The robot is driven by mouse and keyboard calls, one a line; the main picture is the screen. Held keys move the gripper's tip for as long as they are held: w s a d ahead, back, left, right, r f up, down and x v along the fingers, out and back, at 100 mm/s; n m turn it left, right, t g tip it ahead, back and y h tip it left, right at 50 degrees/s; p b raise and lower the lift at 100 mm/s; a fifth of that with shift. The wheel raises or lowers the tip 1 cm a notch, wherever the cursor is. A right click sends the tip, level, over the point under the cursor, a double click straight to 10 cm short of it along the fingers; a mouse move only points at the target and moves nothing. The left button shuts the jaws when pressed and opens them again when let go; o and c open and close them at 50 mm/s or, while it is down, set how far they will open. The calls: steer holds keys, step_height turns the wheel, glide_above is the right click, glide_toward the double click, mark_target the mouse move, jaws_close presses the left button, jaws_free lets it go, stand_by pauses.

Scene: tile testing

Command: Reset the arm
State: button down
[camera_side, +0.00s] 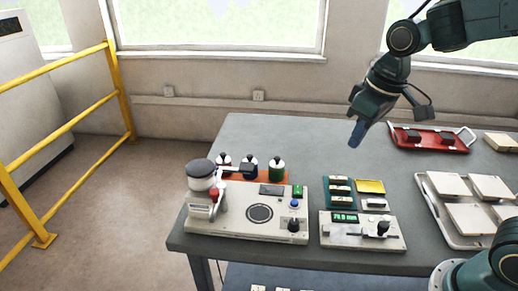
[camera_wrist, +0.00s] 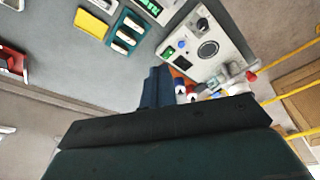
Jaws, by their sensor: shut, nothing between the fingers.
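My gripper (camera_side: 356,134) hangs above the back of the grey table, pointing down. Its fingers are shut with nothing between them. In the wrist view the shut fingers (camera_wrist: 158,88) show over the table surface. In the side view my arm reaches in from the upper right, and the gripper is clear of everything on the table. The nearest things below it are the green rack (camera_side: 340,190) with several pale pieces and the yellow pad (camera_side: 370,186).
A testing machine (camera_side: 250,228) stands front left, with several small bottles (camera_side: 277,170) behind it. A control box (camera_side: 345,236) with a green display is front middle. A red tray (camera_side: 430,148) and a tray of pale tiles (camera_side: 436,222) lie right. The table's back left (camera_side: 270,135) is bare.

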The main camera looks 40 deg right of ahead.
steer(key=s+d+r+m+t, duration=0.1)
steer(key=s+r+t, duration=0.1)
steer(key=s, duration=1.2)
steer(key=shift+s+d+m+t, duration=0.15)
steer(key=shift+d+m+t, duration=0.15)
steer(key=shift+d+t, duration=0.1)
steer(key=shift+w+r, duration=0.15)
steer(key=shift+w, duration=0.05)
steer(key=w+a+f+n+g, duration=0.1)
steer(key=w+a+g, duration=0.15)
steer(key=w, duration=1.05)
steer(key=w+a+f+n+g, duration=0.2)
steer(key=w+f+g, duration=0.1)
steer(key=w+f, duration=0.9)
steer(key=shift+w+a+f, duration=0.15)
steer(key=shift+w+f, duration=0.05)
steer(key=shift+w, duration=0.05)
steer(key=shift+f, duration=0.1)
